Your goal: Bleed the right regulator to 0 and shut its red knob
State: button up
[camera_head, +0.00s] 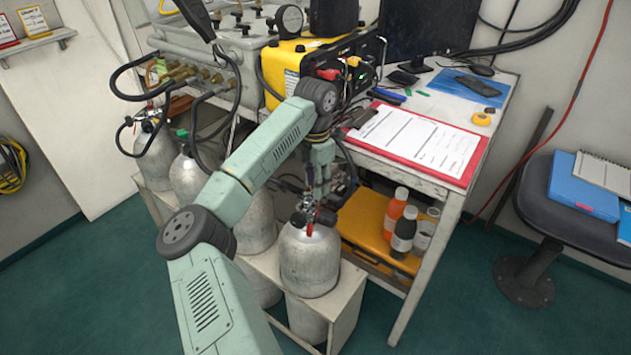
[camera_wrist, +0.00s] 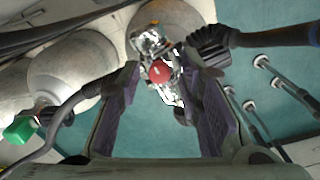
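The right cylinder (camera_head: 310,262) is silver and stands upright at the front of a white rack, with a metal regulator on its top. My gripper (camera_head: 318,195) points down just above this regulator. In the wrist view, the shiny regulator (camera_wrist: 150,42) has a round red knob (camera_wrist: 160,72) facing the camera. My gripper (camera_wrist: 163,68) is open, with one dark purple finger on each side of the knob. I see gaps between the fingers and the knob. I cannot tell how deep the knob sits between the tips. No gauge reading is legible.
Other cylinders (camera_head: 188,178) stand to the left; one has a green knob (camera_wrist: 20,130). Black hoses (camera_wrist: 75,100) run close to both fingers. The desk with a red clipboard (camera_head: 465,180) and an orange case (camera_head: 365,222) with bottles (camera_head: 404,230) are close on the right.

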grip_shut()
dwell(0.5)
jog(key=n+b, duration=0.1)
jog(key=n, duration=0.3)
jog(key=shift+n+b, duration=0.3)
jog(key=n+b, duration=0.1)
jog(key=n, duration=0.4)
jog(key=shift+a+b, duration=0.1)
jog(key=shift+b, duration=0.25)
jog(key=n+b, duration=0.1)
jog(key=n, duration=0.4)
jog(key=shift+n+b, duration=0.35)
jog(key=shift+n, duration=0.05)
jog(key=n+b, duration=0.1)
jog(key=n, duration=0.4)
jog(key=shift+n+b, duration=0.4)
jog(key=shift+o, duration=0.9)
grip_release()
